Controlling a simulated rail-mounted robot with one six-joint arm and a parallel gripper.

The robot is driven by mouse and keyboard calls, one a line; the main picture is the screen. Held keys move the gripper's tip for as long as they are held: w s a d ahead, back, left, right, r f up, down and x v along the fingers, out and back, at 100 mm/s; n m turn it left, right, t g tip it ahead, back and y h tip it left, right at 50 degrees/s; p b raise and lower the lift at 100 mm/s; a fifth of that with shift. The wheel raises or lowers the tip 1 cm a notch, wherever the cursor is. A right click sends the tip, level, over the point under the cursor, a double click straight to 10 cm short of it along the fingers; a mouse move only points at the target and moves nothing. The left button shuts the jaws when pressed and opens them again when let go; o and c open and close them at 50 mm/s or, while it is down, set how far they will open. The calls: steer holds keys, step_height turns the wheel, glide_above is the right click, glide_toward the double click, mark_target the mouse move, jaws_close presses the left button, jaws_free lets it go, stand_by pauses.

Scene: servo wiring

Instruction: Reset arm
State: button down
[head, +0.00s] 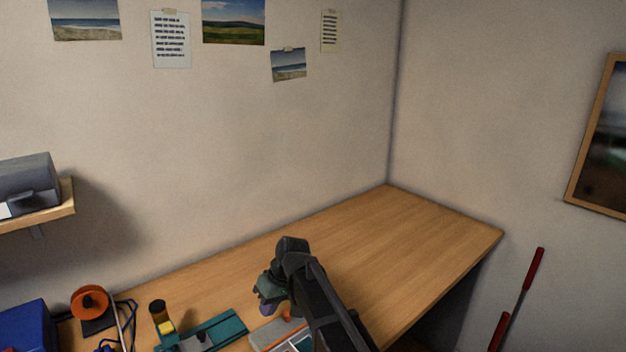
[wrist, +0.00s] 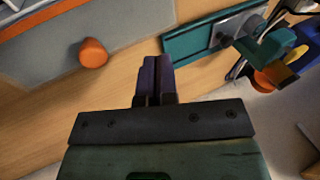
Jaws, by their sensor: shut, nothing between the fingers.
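My gripper (wrist: 154,80) is in the middle of the wrist view, its two dark purple fingers pressed together with nothing between them. It is above the wooden desk (wrist: 118,75). In the head view my arm reaches up from the bottom edge, and my gripper (head: 266,305) hangs at its far end, small and partly hidden by the wrist. A teal fixture (head: 215,335) lies to the left of my gripper in the head view; it also shows at the upper right of the wrist view (wrist: 195,42).
A grey tray with an orange edge (head: 262,334) lies by my arm, with an orange knob (wrist: 93,53) on it. An orange spool (head: 90,302), a dark jar (head: 158,311) and a blue bin (head: 25,328) stand left. The desk's right part (head: 410,235) is clear.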

steer(key=s+d+m+h, duration=0.1)
steer(key=s+d+m, duration=0.2)
steer(key=d, duration=0.7)
steer(key=s+d+f+m+t+h, duration=0.1)
steer(key=s+d+m+h, duration=0.1)
steer(key=s+d, duration=0.5)
steer(key=s+d+m+h, duration=0.1)
steer(key=s+d+m, duration=0.2)
steer(key=d, duration=1.2)
steer(key=shift+s+d+f+m+t, duration=0.2)
steer(key=shift+s+m+t, duration=0.15)
steer(key=shift+s, duration=0.6)
